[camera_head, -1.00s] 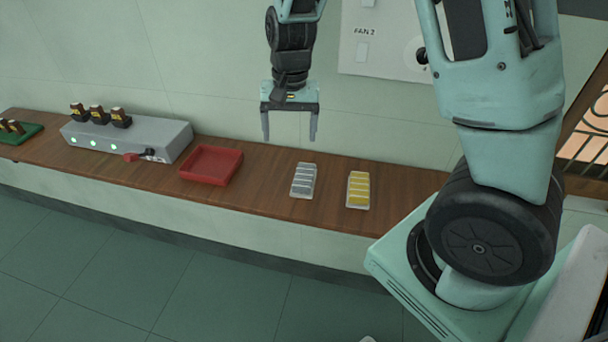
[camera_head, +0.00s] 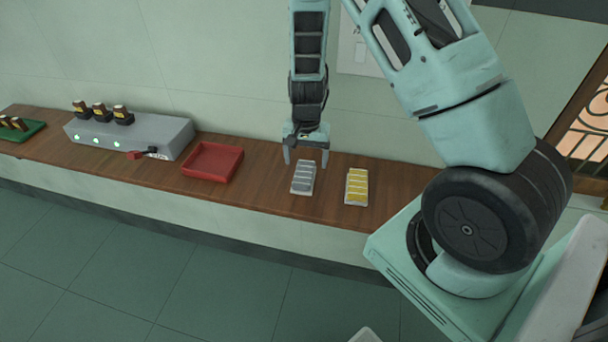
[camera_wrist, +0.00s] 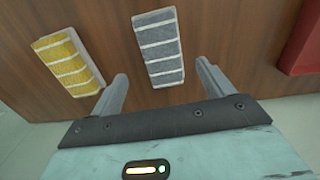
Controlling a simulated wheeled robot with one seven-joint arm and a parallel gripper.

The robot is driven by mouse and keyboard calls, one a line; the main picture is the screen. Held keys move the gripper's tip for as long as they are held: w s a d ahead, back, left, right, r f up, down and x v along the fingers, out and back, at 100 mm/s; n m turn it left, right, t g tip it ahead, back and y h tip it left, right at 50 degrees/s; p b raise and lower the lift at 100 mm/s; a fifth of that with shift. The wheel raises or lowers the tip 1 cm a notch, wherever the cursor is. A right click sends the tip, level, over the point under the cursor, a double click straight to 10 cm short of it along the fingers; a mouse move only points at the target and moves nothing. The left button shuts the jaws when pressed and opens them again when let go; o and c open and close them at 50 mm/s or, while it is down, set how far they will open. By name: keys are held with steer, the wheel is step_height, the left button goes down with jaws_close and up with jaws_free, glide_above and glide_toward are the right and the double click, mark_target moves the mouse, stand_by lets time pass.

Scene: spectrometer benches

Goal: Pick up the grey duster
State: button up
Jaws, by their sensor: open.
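The grey duster (camera_head: 303,178), a flat block with pale stripes across it, lies on the wooden bench (camera_head: 255,195). It also shows in the wrist view (camera_wrist: 160,50), ahead of the gap between my fingers. My gripper (camera_head: 306,160) is open and empty, with its fingers pointing down near the duster's back end. In the wrist view the fingers (camera_wrist: 164,88) stand on either side of the line of the duster. I cannot tell how high the fingertips are above it. No part of the duster looks gripped.
A yellow striped duster (camera_head: 356,187) lies close to the right of the grey one. A red tray (camera_head: 213,163) stands to the left. Further left are a grey box with green lights (camera_head: 135,138) and a green tray (camera_head: 30,134). The wall is close behind the bench.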

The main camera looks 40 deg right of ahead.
mark_target(304, 172)
steer(key=shift+a+f+p, duration=0.25)
steer(key=shift+f+p, duration=0.35)
steer(key=shift+f, duration=0.7)
steer(key=shift+a+f+p, duration=0.2)
steer(key=shift+f+p, duration=0.35)
steer(key=shift+f, duration=0.75)
steer(key=c, duration=1.2)
step_height(304, 172, up, 10)
steer(key=shift+r+b, duration=0.1)
steer(key=shift+b, duration=1.1)
